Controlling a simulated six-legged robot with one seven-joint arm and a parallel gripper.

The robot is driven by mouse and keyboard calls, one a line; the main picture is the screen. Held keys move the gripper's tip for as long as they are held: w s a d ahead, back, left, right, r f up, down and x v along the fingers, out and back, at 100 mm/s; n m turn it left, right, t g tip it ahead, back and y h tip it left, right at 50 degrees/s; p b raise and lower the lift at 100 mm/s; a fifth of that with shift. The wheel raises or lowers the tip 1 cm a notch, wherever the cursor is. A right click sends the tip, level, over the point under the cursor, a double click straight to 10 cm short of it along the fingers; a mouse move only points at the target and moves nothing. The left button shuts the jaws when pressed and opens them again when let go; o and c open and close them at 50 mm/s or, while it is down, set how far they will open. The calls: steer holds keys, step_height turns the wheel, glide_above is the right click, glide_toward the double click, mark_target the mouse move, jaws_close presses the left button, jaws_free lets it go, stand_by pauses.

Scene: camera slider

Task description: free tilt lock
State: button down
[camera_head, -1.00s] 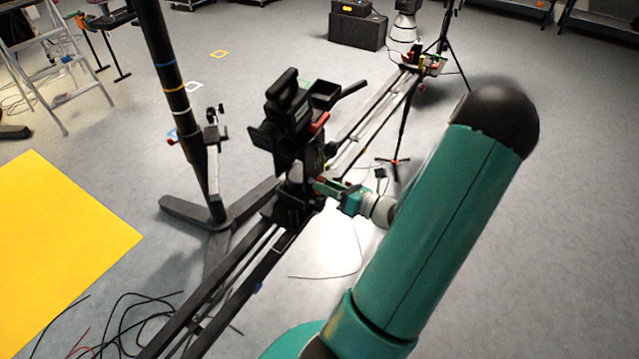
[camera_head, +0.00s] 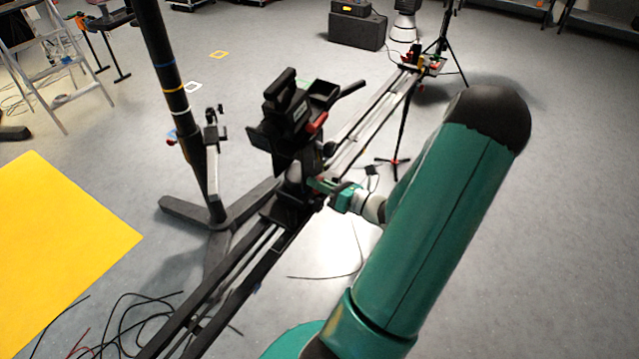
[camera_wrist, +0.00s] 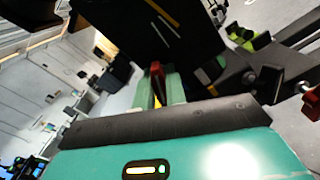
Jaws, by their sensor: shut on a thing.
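The black camera (camera_head: 291,112) sits on its head above the slider carriage (camera_head: 284,211). My gripper (camera_head: 318,187) is at the right side of the head, below the camera body. In the wrist view, my green fingers (camera_wrist: 159,88) are shut on a red lever (camera_wrist: 157,69), which looks like the tilt lock. Its upper end shows between the fingertips, and its lower part is hidden by them. The dark camera underside (camera_wrist: 155,30) is close above the fingers. In the head view the lever is hard to make out at the fingertips.
The slider rails (camera_head: 238,279) run from front left to far right. A black stand (camera_head: 172,90) rises left of the camera. Cables (camera_head: 125,325) lie on the floor near a yellow mat (camera_head: 55,240). Open floor lies to the right.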

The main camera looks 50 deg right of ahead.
steer(key=shift+n, duration=0.4)
steer(key=n, duration=0.5)
steer(key=shift+a+n, duration=0.15)
steer(key=shift+n, duration=0.15)
steer(key=n, duration=1.1)
steer(key=shift+a+n, duration=0.1)
steer(key=shift+n, duration=0.3)
steer(key=n, duration=0.5)
steer(key=shift+f+n, duration=0.1)
steer(key=shift+n, duration=0.2)
steer(key=c, duration=1.4)
jaws_free()
steer(key=shift+c, duration=0.2)
